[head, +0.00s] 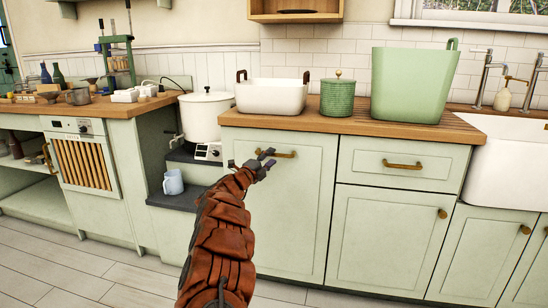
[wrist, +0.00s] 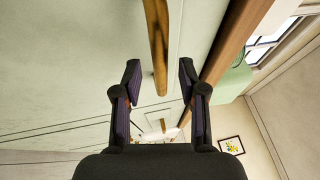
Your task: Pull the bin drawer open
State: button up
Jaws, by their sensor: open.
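The bin drawer (head: 281,205) is a tall pale green front under the wooden counter. It appears shut. Its brass bar handle (head: 285,155) runs level near the top. My gripper (head: 266,157) is at the left part of this handle, its fingers partly covering it. In the wrist view my gripper (wrist: 159,78) is open. The handle (wrist: 157,40) shows in the gap between the two fingers, with space on both sides. I cannot tell how deep it sits between them.
A white basin (head: 270,97), a green canister (head: 337,99) and a green tub (head: 410,86) stand on the counter above. A smaller drawer (head: 402,166) is to the right. A white pot (head: 204,115) and a mug (head: 173,182) stand left. The floor in front looks clear.

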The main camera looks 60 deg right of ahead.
jog(key=shift+s+d+r, duration=0.1)
jog(key=shift+d+r, duration=0.05)
jog(key=shift+d, duration=0.5)
jog(key=shift+s+d+r, duration=0.1)
jog(key=shift+d+r, duration=0.05)
jog(key=shift+d, duration=0.5)
jog(key=shift+w, duration=0.1)
jog(key=shift+c, duration=0.2)
grip_shut()
